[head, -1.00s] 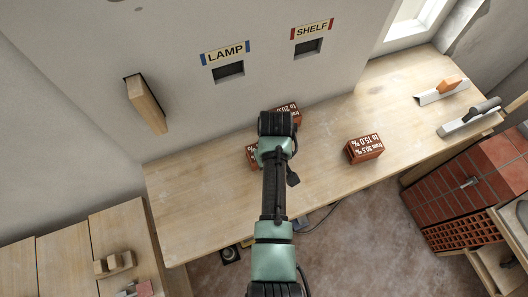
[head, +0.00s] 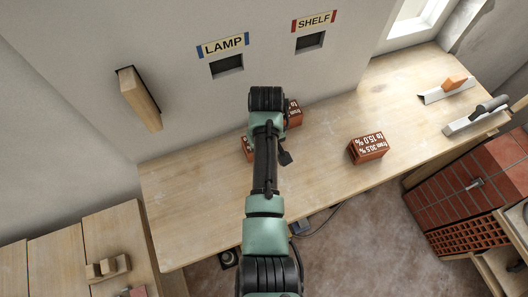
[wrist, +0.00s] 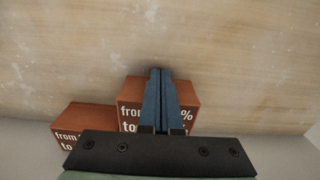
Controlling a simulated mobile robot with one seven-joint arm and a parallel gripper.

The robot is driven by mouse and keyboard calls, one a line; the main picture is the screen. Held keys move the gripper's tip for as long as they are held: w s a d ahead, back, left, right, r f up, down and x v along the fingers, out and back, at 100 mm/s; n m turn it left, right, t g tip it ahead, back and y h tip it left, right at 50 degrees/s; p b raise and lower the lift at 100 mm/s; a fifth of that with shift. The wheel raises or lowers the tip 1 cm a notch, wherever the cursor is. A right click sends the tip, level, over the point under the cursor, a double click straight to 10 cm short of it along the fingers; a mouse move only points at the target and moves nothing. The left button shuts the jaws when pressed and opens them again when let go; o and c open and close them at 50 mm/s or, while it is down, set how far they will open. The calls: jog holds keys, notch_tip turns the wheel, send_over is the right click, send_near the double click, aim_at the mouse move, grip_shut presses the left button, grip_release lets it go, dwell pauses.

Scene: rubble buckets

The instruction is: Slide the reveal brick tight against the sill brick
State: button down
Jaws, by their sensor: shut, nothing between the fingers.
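Two red-brown bricks with white "from … to … %" lettering sit close to my gripper on the wooden bench; I cannot tell which is the reveal brick and which the sill brick. In the head view one brick (head: 294,112) shows to the right of my arm and another (head: 247,149) peeks out on its left, both partly hidden. In the wrist view a nearer brick (wrist: 187,94) lies behind my gripper (wrist: 160,72), whose blue fingers are together and empty across its face. A second brick (wrist: 82,114) stands to its left. Whether the fingers touch the brick is unclear.
A third lettered brick (head: 368,148) lies apart to the right on the bench (head: 195,205). Trowel-like tools (head: 445,90) lie at the bench's right end. The wall behind has slots marked LAMP (head: 227,66) and SHELF (head: 310,41), and a wooden piece (head: 140,98) jutting out.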

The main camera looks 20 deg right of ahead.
jog(key=shift+w+a+f+b, duration=0.1)
jog(key=shift+w+b, duration=2)
jog(key=shift+w, duration=0.2)
jog(key=shift+w+b, duration=0.55)
jog(key=shift+s+r+p, duration=0.25)
jog(key=shift+s+p, duration=0.3)
jog(key=shift+p, duration=0.4)
jog(key=shift+s+f+p, duration=0.1)
jog(key=shift+s+p, duration=0.6)
jog(key=shift+p, duration=0.1)
notch_tip(320, 180, up, 9)
jog(key=p, duration=0.9)
